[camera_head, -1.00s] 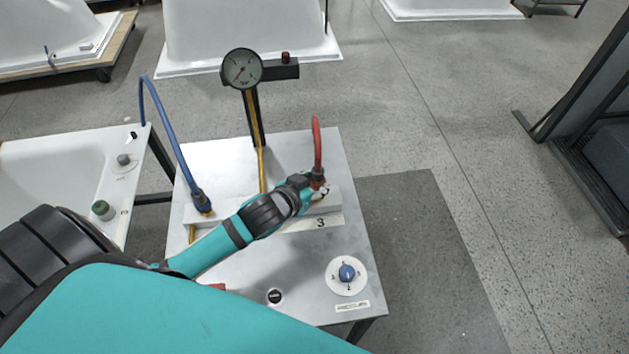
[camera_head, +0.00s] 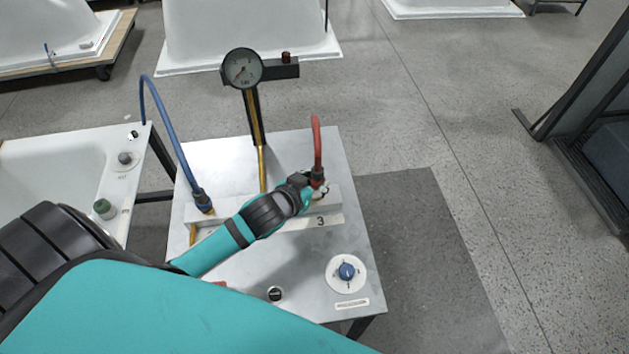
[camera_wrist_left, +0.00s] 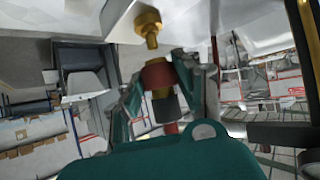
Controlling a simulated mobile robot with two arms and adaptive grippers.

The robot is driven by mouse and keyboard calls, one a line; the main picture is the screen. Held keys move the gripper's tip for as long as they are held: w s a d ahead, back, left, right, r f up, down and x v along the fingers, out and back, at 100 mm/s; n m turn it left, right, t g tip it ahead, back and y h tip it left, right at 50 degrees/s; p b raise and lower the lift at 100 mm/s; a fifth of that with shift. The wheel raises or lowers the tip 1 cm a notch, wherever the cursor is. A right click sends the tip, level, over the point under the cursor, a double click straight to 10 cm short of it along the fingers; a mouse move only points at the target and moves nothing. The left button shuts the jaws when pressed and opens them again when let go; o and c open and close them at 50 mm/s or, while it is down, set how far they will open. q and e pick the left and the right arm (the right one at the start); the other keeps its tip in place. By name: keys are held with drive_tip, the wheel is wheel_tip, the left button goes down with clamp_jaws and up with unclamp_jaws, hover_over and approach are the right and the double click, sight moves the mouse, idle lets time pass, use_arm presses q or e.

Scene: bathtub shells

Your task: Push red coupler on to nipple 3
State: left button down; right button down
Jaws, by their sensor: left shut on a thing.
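My left gripper (camera_head: 317,188) is shut on the red coupler (camera_head: 317,175), above the block marked 3 on the metal bench. The red hose (camera_head: 316,130) arches up from the coupler. In the left wrist view the coupler's red collar (camera_wrist_left: 157,74) sits between the two fingers of the left gripper (camera_wrist_left: 162,82). The brass nipple (camera_wrist_left: 149,27) is just beyond the collar, roughly in line with it, and a small gap seems to show between them. In the head view the gripper hides the nipple. My right gripper is not in view.
A blue coupler (camera_head: 203,201) with a blue hose stands on the block's left end. A pressure gauge (camera_head: 242,68) rises on a post behind. A blue knob (camera_head: 346,271) is at the bench's front right. A bathtub shell (camera_head: 50,165) is at left.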

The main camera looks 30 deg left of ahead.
use_arm(q)
drive_tip(key=shift+r+p, duration=0.1)
drive_tip(key=shift+p, duration=0.55)
idle(0.8)
drive_tip(key=shift+f+b, duration=0.7)
drive_tip(key=shift+f, duration=0.95)
drive_tip(key=c, duration=0.8)
unclamp_jaws()
drive_tip(key=shift+c, duration=0.2)
drive_tip(key=shift+r, duration=0.1)
drive_tip(key=v, duration=1.2)
drive_tip(key=shift+d, duration=0.1)
